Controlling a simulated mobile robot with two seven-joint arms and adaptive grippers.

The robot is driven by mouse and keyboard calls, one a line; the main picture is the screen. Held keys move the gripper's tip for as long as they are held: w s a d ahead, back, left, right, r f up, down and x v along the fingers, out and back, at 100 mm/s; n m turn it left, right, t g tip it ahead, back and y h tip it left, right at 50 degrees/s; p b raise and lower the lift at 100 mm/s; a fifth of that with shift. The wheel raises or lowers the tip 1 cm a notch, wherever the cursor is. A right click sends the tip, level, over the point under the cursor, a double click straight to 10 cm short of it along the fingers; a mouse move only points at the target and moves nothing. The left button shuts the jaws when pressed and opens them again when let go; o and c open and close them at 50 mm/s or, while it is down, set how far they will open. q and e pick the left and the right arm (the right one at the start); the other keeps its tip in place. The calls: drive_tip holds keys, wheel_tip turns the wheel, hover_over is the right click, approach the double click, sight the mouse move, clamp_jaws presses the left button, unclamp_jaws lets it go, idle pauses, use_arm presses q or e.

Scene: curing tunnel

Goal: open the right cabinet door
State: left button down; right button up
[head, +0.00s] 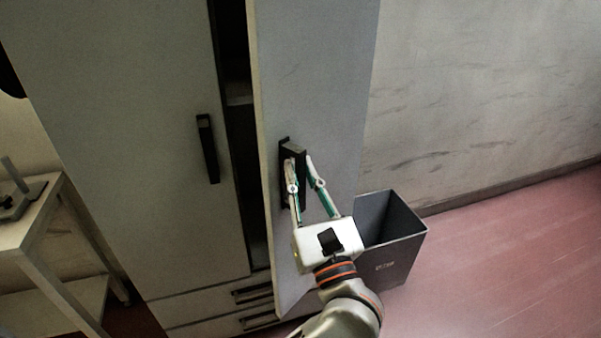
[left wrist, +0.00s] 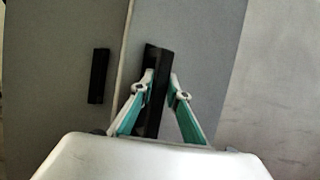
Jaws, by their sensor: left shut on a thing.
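The right cabinet door (head: 315,75) stands partly open, with a dark gap between it and the closed left door (head: 130,130). Its black handle (head: 293,150) is upright on the door's face, and it also shows in the left wrist view (left wrist: 157,62). My left gripper (head: 299,160) is shut on this handle, one finger on each side of it; its fingers also show in the left wrist view (left wrist: 160,80). The left door has its own black handle (head: 208,148). The cabinet's inside is mostly dark and hidden. My right gripper is out of view.
A dark grey bin (head: 395,255) stands on the pink floor right of the door, close behind my left gripper. Drawers (head: 215,305) lie below the doors. A pale table (head: 35,225) stands at the left. The floor at the right is clear.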

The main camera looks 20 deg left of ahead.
use_arm(q)
drive_tip(key=c, duration=2)
unclamp_jaws()
drive_tip(key=shift+o, duration=0.2)
drive_tip(key=shift+a, duration=0.15)
